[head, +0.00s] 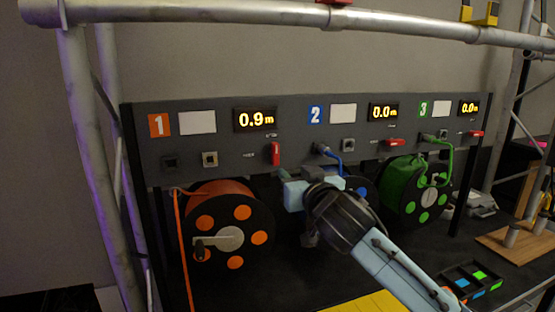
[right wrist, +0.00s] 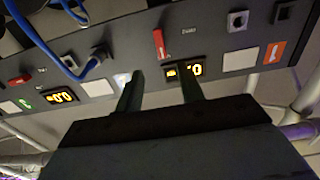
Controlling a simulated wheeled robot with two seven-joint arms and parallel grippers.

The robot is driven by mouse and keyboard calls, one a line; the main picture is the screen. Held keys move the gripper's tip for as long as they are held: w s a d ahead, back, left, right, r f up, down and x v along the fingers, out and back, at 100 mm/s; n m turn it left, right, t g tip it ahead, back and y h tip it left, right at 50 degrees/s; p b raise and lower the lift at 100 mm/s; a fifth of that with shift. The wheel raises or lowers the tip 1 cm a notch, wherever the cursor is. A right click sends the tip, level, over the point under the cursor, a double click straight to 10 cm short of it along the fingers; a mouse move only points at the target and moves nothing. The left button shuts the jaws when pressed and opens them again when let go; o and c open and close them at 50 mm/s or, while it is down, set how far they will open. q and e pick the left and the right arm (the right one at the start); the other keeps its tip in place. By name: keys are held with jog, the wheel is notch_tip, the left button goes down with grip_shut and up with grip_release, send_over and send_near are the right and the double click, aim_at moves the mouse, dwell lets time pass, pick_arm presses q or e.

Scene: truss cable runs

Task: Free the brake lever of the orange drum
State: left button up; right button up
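The orange drum (head: 233,225) is a black reel with orange dots and orange cable, under panel section 1. My right gripper (head: 288,182) is below and slightly right of the lever in the head view. In the right wrist view my right gripper (right wrist: 161,76) has its two fingers apart with nothing between them. My left gripper is out of view.
The blue drum (head: 357,186) is partly hidden behind my right arm; the green drum (head: 415,195) stands farther right. Their red levers (head: 395,142) lie sideways. A blue cable (head: 330,151) plugs into section 2 close to my gripper. Truss tubes (head: 85,150) frame the left side.

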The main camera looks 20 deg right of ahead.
aim_at(276, 157)
jog(key=w, duration=0.4)
jog(key=w+p, duration=0.1)
jog(key=w, duration=0.7)
jog(key=shift+w+a+f+p, duration=0.1)
jog(key=shift+w+a+p, duration=0.15)
jog(key=shift+w+p, duration=0.1)
jog(key=shift+c, duration=0.5)
grip_shut()
